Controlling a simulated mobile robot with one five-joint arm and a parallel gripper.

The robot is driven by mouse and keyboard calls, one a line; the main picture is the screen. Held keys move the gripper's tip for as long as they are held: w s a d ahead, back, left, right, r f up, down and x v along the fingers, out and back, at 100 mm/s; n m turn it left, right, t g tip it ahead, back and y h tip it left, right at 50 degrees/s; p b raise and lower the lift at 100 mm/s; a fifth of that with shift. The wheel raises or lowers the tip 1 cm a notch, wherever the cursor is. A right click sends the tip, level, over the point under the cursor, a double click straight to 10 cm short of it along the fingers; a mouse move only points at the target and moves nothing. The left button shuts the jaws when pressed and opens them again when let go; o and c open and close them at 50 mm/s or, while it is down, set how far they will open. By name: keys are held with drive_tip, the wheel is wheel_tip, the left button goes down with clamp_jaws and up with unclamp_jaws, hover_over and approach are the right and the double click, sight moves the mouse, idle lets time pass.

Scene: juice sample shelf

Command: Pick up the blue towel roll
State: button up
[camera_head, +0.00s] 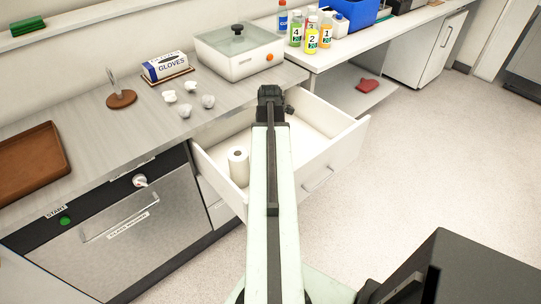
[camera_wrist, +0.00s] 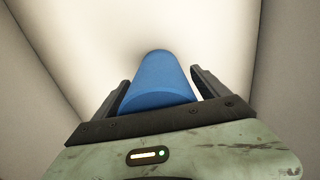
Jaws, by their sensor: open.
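The blue towel roll (camera_wrist: 160,84) is in the wrist view, lying or standing between the two dark fingers of my gripper (camera_wrist: 161,76). The fingers are apart, one on each side of the roll, with a visible gap at least on the right side. I cannot tell whether either finger touches it. The roll is over the pale floor of the open drawer. In the head view my arm covers the roll and my gripper's fingers.
The open white drawer (camera_head: 336,148) juts out below the counter (camera_head: 150,128). A white roll (camera_head: 238,166) stands in its left part. The floor at right is clear.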

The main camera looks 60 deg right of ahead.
drive_tip(key=shift+r, duration=0.1)
drive_tip(key=c, duration=1.7)
drive_tip(key=shift+r, duration=0.1)
